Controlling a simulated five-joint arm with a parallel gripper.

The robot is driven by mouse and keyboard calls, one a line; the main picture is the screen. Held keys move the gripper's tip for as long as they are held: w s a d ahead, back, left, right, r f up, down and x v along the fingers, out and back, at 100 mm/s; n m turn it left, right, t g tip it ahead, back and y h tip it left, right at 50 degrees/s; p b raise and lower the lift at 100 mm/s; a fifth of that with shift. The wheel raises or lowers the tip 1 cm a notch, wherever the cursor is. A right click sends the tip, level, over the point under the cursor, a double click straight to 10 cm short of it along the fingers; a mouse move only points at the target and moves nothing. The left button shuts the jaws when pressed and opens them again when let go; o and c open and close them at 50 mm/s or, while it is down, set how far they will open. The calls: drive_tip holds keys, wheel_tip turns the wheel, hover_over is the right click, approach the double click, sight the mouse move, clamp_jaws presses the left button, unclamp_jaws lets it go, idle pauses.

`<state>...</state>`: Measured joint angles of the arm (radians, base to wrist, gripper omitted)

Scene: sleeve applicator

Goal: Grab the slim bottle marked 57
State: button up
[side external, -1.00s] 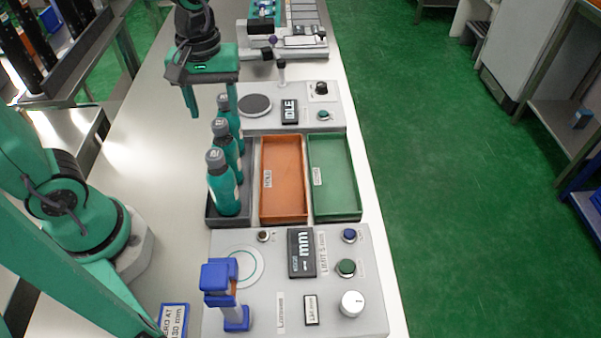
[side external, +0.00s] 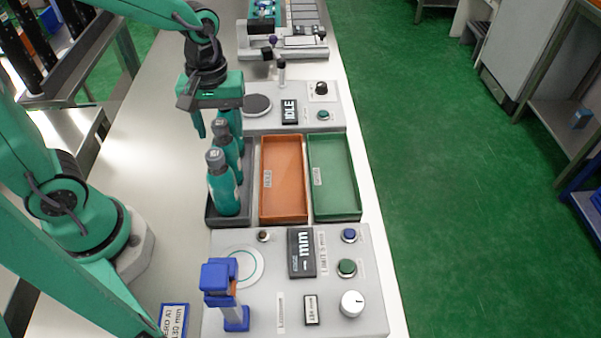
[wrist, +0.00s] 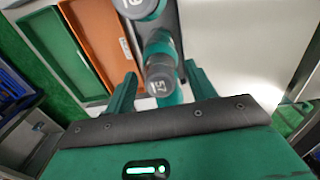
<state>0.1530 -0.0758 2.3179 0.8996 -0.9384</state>
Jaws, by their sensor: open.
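Several slim teal bottles with grey caps stand in a row in a dark tray (side external: 215,214). In the wrist view, the bottle marked 57 (wrist: 161,82) shows its cap between the two fingers of my gripper (wrist: 160,74). My gripper is open, with a finger on each side of that cap; I see no grip on it. In the side view, my gripper (side external: 214,122) is above the far end of the row and hides the top of the rear bottle (side external: 235,122). The middle bottle (side external: 228,150) and front bottle (side external: 222,186) stand upright nearer the camera.
An orange tray (side external: 283,178) and a green tray (side external: 335,178), both empty, lie right of the bottles. A grey panel with a display reading IDLE (side external: 289,111) is behind. A panel with a mm display (side external: 301,252) and blue fixture (side external: 220,276) is in front.

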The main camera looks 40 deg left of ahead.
drive_tip(key=shift+c, duration=0.3)
clamp_jaws()
drive_tip(key=shift+r, duration=0.1)
drive_tip(key=shift+r, duration=4.95)
